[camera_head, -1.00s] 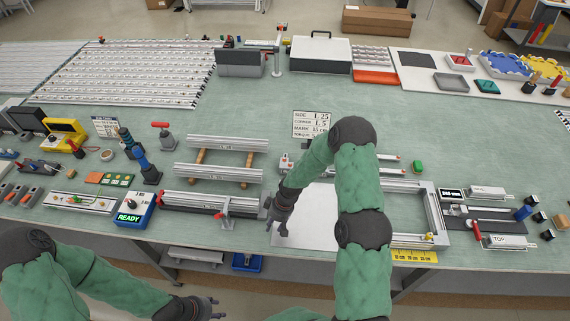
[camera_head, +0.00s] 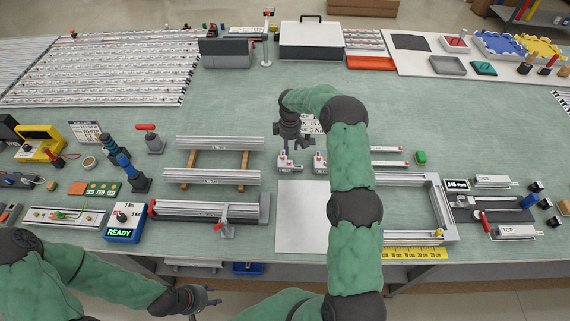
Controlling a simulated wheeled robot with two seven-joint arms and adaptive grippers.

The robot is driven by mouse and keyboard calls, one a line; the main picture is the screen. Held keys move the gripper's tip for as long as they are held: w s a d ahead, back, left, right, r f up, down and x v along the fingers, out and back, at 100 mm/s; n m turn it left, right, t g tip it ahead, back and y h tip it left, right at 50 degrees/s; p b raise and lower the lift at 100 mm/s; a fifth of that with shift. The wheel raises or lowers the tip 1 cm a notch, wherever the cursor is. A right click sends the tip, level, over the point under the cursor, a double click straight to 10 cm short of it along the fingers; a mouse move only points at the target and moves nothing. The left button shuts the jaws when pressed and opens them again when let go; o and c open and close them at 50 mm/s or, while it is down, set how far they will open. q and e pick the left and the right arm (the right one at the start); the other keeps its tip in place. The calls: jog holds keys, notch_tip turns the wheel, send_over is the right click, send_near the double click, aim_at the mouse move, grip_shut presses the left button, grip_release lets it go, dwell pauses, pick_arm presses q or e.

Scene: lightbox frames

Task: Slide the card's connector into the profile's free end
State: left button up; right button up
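A white printed card (camera_head: 312,124) stands at the middle of the table, mostly hidden by my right arm. Two small metal connector pieces, left (camera_head: 290,163) and right (camera_head: 319,162), lie just below it. An aluminium profile frame (camera_head: 437,205) lies at the right, partly behind my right arm; its left part is hidden. Another profile (camera_head: 190,209) lies in a clamping fixture left of centre. My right gripper (camera_head: 290,140) points down just above the left connector; its finger gap is unclear. My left gripper (camera_head: 210,299) is open and empty at the front, below the table edge.
A bare white plate (camera_head: 300,215) lies right of the clamping fixture. Two loose profiles (camera_head: 220,143) rest on wooden bars. A blue box reading READY (camera_head: 124,222) stands at the left. A yellow ruler (camera_head: 412,253) runs along the front edge.

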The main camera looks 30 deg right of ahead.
aim_at(289, 162)
notch_tip(289, 162, down, 2)
jog(key=shift+f, duration=0.15)
jog(key=f, duration=0.3)
jog(key=f+p, duration=0.1)
jog(key=shift+s+a+f, duration=0.25)
jog(key=shift+s+f, duration=0.1)
jog(key=shift+f, duration=0.4)
grip_shut()
